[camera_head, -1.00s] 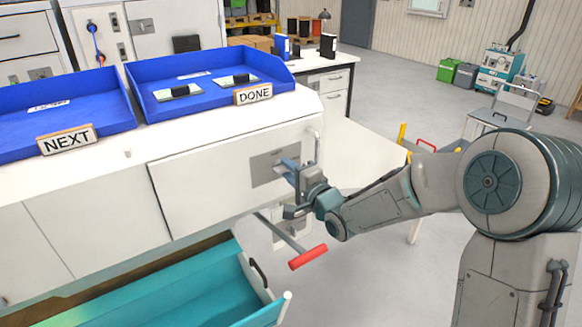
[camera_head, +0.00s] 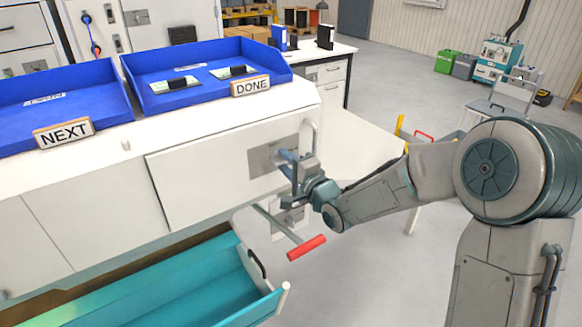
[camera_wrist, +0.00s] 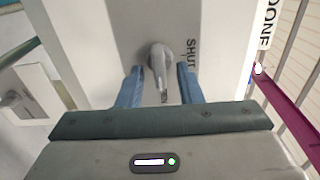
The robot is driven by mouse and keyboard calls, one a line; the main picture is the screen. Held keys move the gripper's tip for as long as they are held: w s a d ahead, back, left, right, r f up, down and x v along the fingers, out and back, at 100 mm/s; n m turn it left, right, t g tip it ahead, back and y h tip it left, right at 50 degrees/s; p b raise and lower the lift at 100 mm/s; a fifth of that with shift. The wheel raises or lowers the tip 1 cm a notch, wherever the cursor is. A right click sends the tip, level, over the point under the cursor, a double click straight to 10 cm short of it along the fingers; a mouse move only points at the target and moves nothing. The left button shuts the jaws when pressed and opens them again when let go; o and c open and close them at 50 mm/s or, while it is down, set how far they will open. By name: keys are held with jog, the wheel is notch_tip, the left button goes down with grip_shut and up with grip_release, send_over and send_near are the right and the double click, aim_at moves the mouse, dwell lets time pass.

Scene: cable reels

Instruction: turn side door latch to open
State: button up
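The side door (camera_head: 205,180) is a white panel on the cabinet's front, and it looks closed. Its grey latch plate (camera_head: 262,160) is near the panel's right end, partly hidden by my gripper (camera_head: 289,160). In the wrist view the grey latch (camera_wrist: 160,60) is a knob with a short lever pointing toward my gripper. The word SHUT stands to its right on the plate. The two blue fingers of my gripper (camera_wrist: 160,85) are apart, one on each side of the lever, with visible gaps. Nothing is clamped.
A red-ended bar (camera_head: 306,247) sticks out below my gripper. An open teal drawer (camera_head: 190,285) lies below the door. Blue trays signed NEXT (camera_head: 64,133) and DONE (camera_head: 250,87) stand on the countertop. A trolley (camera_head: 500,100) and open floor are at right.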

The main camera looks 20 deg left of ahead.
jog(key=v, duration=1.3)
jog(key=shift+s+d, duration=0.2)
jog(key=shift+s, duration=0.15)
